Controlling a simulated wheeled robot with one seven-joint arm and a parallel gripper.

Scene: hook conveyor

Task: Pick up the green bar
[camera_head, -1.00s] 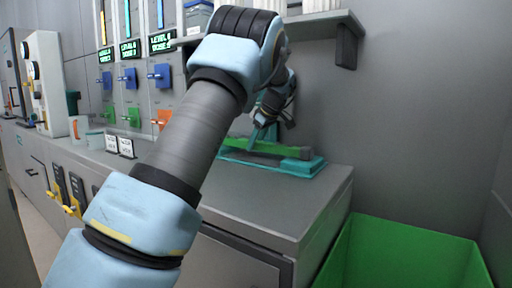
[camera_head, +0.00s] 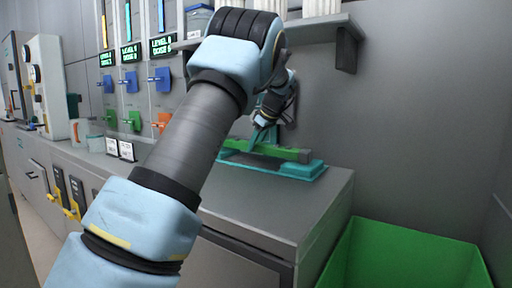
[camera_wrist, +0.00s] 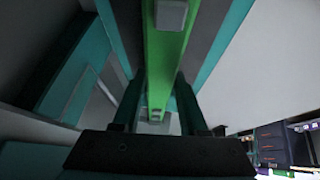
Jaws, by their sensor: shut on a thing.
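The green bar (camera_head: 280,151) lies lengthwise over a teal tray (camera_head: 300,172) on the grey counter, with a grey piece at its right end. My gripper (camera_head: 264,136) reaches down to the bar from above, and my arm hides part of the left side. In the wrist view, the green bar (camera_wrist: 162,60) runs between my two dark teal fingers, which are shut on it. A grey block shows on the bar at the top of that view. I cannot tell how far the bar is clear of the tray.
A large green bin (camera_head: 405,255) stands below the counter's right end. A grey shelf (camera_head: 325,22) juts from the wall above the gripper. Blue, green and orange valves line the wall at left. Two small white label cards (camera_head: 120,149) stand on the counter.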

